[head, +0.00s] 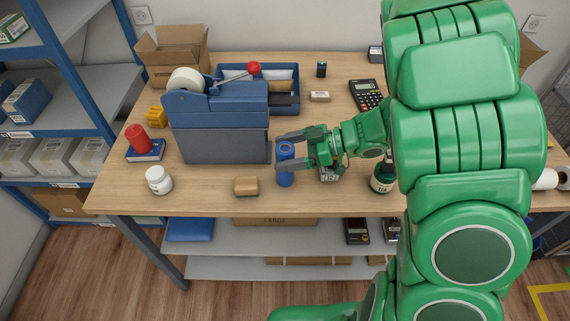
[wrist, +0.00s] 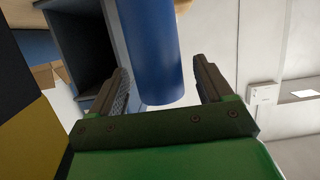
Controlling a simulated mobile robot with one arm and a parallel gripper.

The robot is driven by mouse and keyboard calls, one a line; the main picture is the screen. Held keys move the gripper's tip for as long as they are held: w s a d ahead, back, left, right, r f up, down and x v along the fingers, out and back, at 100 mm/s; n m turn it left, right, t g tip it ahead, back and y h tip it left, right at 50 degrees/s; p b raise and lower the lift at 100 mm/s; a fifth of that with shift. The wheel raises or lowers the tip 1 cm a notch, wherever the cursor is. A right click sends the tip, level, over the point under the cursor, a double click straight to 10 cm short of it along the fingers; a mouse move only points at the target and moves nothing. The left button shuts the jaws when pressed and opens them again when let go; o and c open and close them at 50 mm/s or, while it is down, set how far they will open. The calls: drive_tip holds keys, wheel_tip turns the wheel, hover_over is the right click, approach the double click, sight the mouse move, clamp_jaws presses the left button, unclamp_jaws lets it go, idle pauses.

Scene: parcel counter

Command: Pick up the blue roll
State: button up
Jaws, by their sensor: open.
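The blue roll (head: 286,176) stands upright on the wooden table in the head view, just right of the grey and blue bin. It also shows in the wrist view (wrist: 153,55) as a large blue cylinder between the two fingers. My gripper (head: 281,151) is open, with its fingers reaching from the right to either side of the roll. In the wrist view my gripper (wrist: 163,85) has a gap visible between the right finger and the roll. I cannot tell whether the left finger touches it.
The bin (head: 222,147) with a dispenser on top stands close left of the roll. A red roll (head: 136,138) sits at left. A tea tin (head: 381,181) and calculator (head: 366,94) are at right.

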drive_tip(key=shift+x, duration=1.2)
drive_tip(key=c, duration=1.1)
drive_tip(key=shift+r, duration=0.15)
drive_tip(key=shift+c, duration=0.2)
